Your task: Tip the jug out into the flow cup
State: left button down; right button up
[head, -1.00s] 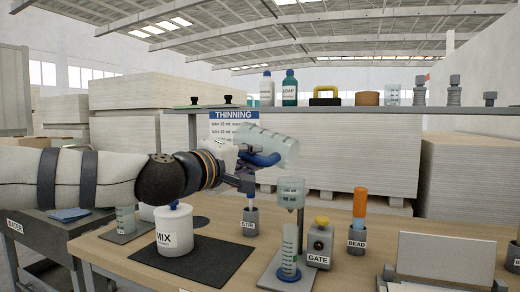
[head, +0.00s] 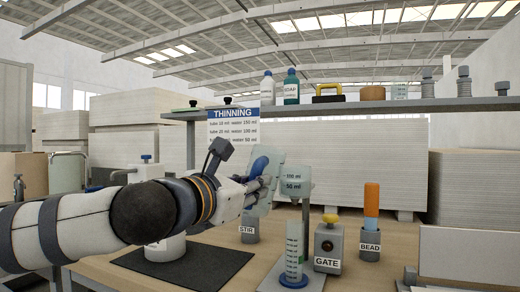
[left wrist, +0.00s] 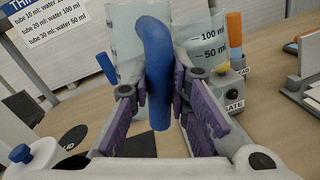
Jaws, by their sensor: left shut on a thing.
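My left gripper (head: 262,184) is shut on the blue handle (left wrist: 155,65) of the clear jug (head: 266,205). In the left wrist view the handle stands between the purple fingers (left wrist: 160,108), with the jug's clear wall (left wrist: 124,35) behind it. The clear flow cup (head: 295,187), marked 100 ml and 50 ml, is just right of the jug in the head view and also shows in the left wrist view (left wrist: 207,50). The two overlap in the head view, so I cannot tell whether they touch. The jug's exact tilt and contents are unclear. My right gripper is out of view.
A graduated cylinder (head: 292,250) with a blue base stands below the flow cup. The GATE block (head: 328,248) with its yellow knob and the BEAD holder (head: 370,246) stand to the right. The MIX pot (left wrist: 32,155) is behind my arm. A THINNING sign (head: 234,125) hangs behind.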

aim_at(254, 151)
pick_arm(q)
jog(key=shift+s+d+f+n, duration=0.2)
jog(key=shift+d+n, duration=0.1)
jog(key=shift+n, duration=0.1)
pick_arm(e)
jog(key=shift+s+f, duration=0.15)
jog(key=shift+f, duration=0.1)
pick_arm(q)
jog(key=shift+r, duration=0.1)
jog(key=r+p, duration=0.1)
jog(key=a+r+p, duration=0.1)
jog(key=r, duration=0.1)
jog(key=w+a+r+p, duration=0.1)
jog(key=r+p, duration=0.1)
jog(key=shift+a+r, duration=0.1)
jog(key=shift+a, duration=0.05)
jog(key=shift+w+a, duration=0.2)
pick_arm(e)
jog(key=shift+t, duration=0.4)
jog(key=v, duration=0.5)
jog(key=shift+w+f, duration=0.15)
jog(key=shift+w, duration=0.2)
pick_arm(q)
jog(key=shift+r+n, duration=0.2)
jog(key=shift+n, duration=0.55)
jog(key=shift+r+n, duration=0.2)
jog(key=shift+n, duration=0.55)
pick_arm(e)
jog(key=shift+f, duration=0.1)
